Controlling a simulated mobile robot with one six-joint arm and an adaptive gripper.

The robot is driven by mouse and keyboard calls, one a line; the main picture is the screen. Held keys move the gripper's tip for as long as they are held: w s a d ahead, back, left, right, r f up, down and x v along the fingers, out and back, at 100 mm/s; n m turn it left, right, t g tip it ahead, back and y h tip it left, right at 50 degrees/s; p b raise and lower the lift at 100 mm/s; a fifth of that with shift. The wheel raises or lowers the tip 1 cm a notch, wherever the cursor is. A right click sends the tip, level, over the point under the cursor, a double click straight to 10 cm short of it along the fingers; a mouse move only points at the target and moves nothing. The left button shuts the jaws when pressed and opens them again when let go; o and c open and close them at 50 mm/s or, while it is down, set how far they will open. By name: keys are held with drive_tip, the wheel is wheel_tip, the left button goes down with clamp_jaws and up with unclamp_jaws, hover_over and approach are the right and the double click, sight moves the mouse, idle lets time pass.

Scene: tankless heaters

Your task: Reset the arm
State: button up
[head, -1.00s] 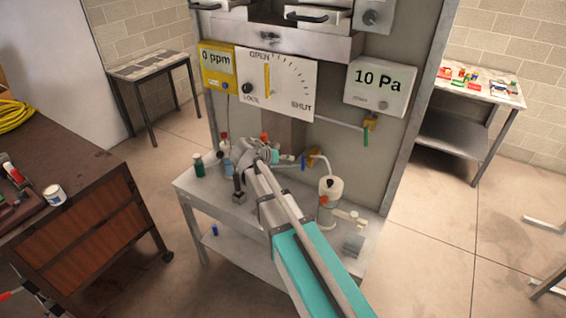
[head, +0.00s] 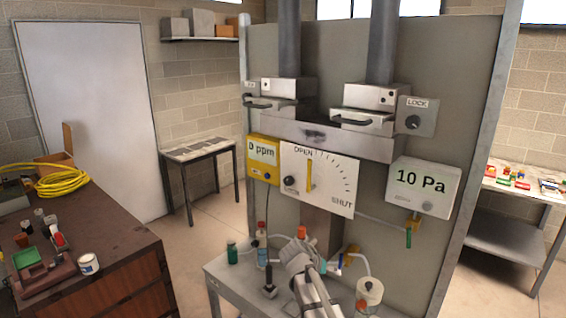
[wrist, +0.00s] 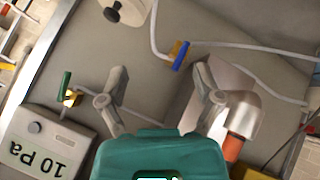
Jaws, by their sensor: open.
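My arm shows at the bottom of the head view, reaching over a small metal bench (head: 225,283) in front of a grey panel (head: 455,120). My gripper (head: 297,258) is at the far end of it, among the items on the bench; its fingers are hard to make out there. In the wrist view my gripper (wrist: 160,82) has its two grey fingers spread wide apart with nothing held between them. A blue-handled valve (wrist: 181,56) lies beyond the gap. A metal cylinder with an orange end (wrist: 233,146) sits close beside or behind the right finger.
A green-handled valve (wrist: 66,85) and the 10 Pa gauge (wrist: 45,145) are left of the fingers. Bottles (head: 232,252) and a white container (head: 369,291) stand on the bench. The OPEN/SHUT dial plate (head: 325,180) hangs above. A wooden cabinet (head: 120,265) stands at left.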

drive_tip(key=s+d+f+n+g+y+b, duration=0.1)
drive_tip(key=s+f+g+y+b, duration=0.1)
drive_tip(key=s+f, duration=0.3)
drive_tip(key=s+d+f+n+g+y+b, duration=0.1)
drive_tip(key=s+f+y, duration=0.4)
drive_tip(key=s, duration=0.8)
drive_tip(key=shift+s+n+g+y+b, duration=0.2)
drive_tip(key=shift+n+g+y+b, duration=0.1)
drive_tip(key=shift+n+g+b, duration=0.5)
drive_tip(key=shift+f, duration=0.1)
drive_tip(key=shift+c, duration=0.3)
drive_tip(key=c, duration=0.3)
drive_tip(key=shift+d, duration=0.2)
drive_tip(key=shift+d, duration=0.1)
drive_tip(key=shift+w, duration=0.15)
